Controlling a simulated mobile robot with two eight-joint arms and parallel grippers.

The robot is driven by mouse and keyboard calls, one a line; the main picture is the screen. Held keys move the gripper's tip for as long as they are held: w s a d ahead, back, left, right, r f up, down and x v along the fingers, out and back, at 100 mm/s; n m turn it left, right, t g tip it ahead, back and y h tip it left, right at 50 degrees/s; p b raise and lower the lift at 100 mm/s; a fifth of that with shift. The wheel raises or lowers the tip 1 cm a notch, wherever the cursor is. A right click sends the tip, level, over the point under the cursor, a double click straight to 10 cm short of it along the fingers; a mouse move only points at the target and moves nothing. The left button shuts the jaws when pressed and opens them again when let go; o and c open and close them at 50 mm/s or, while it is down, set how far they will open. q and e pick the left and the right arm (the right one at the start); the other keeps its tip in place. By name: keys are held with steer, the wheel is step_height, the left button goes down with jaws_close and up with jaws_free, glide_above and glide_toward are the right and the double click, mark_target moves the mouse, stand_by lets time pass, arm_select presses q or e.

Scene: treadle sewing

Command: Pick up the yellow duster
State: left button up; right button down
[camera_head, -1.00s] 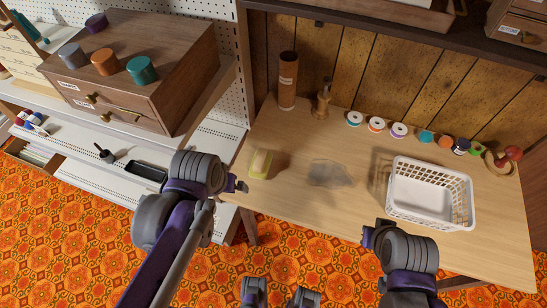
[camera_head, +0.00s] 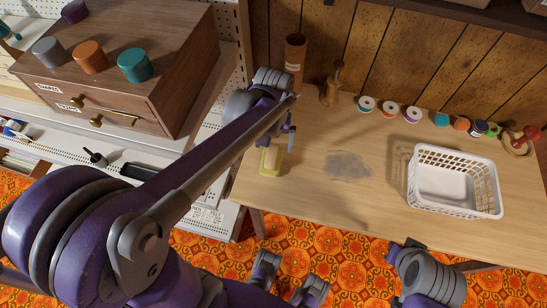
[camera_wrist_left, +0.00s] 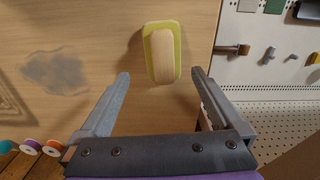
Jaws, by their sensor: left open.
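The yellow duster (camera_head: 271,159) lies on the wooden table (camera_head: 310,205) near its left edge. It has a pale wooden back and a yellow pad underneath. In the left wrist view the duster (camera_wrist_left: 163,53) lies just beyond and between the fingertips, untouched. My left gripper (camera_head: 287,138) is above the table, beside the duster on its far side. It is open and empty, and both fingers show in the left wrist view (camera_wrist_left: 158,75). My right gripper (camera_head: 393,252) is at the table's front edge, well away from the duster; its jaw opening is unclear.
A grey dusty patch (camera_head: 347,165) lies right of the duster. A white basket (camera_head: 455,207) stands at the right. A brown cylinder (camera_head: 295,55), a wooden peg-like object (camera_head: 331,88) and several spools (camera_head: 412,115) line the back. A drawer cabinet (camera_head: 165,95) stands left.

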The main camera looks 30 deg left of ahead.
mark_target(272, 154)
arm_select(q)
steer(key=f, duration=0.7)
steer(key=shift+s+a+f+b, duration=0.1)
steer(key=shift+s+a+b, duration=0.05)
steer(key=shift+s+b, duration=0.25)
steer(key=c, duration=1.3)
step_height(272, 154, up, 10)
steer(key=shift+r+p, duration=0.1)
steer(key=shift+p, duration=0.65)
steer(key=o, duration=0.9)
steer(key=shift+c, duration=0.2)
steer(key=c, duration=0.6)
steer(key=shift+w, duration=0.1)
steer(key=shift+c, duration=0.2)
